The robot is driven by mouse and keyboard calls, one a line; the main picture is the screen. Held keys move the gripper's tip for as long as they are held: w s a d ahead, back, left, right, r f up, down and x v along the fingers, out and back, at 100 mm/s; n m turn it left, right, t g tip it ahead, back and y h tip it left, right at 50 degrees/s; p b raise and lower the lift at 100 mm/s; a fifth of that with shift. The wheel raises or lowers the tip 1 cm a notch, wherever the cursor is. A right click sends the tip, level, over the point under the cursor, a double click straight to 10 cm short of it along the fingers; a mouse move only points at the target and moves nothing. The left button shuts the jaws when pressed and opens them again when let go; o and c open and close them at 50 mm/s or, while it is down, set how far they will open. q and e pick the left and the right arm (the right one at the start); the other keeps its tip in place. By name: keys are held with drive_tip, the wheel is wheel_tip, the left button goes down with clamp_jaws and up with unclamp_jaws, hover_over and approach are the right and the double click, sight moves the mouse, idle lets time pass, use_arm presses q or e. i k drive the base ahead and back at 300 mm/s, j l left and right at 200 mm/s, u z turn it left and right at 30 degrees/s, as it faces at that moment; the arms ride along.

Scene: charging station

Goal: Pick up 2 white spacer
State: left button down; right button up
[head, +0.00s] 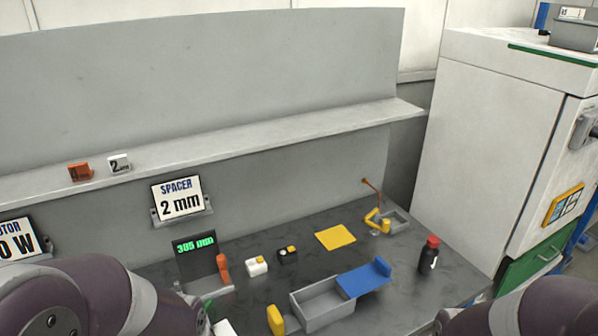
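The white spacer (119,163), a small block marked "2", stands on the long grey shelf (250,135) at the left. An orange block (79,172) stands just to its left, apart from it. A sign (180,197) below the shelf reads "SPACER 2 mm". Purple-grey links of my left arm fill the bottom left, and links of my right arm show at the bottom right. Neither gripper's fingers can be made out, and nothing touches the white spacer.
The dark bench (365,275) holds a green-lit display (194,246), a grey tray (328,303) with a blue part (363,279), a yellow pad (335,237) and a dark bottle with a red cap (429,254). A white cabinet (490,150) stands right. The shelf's right stretch is bare.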

sight(120, 163)
drive_tip(key=k+u, duration=0.1)
drive_tip(key=u, duration=0.95)
drive_tip(key=j, duration=0.1)
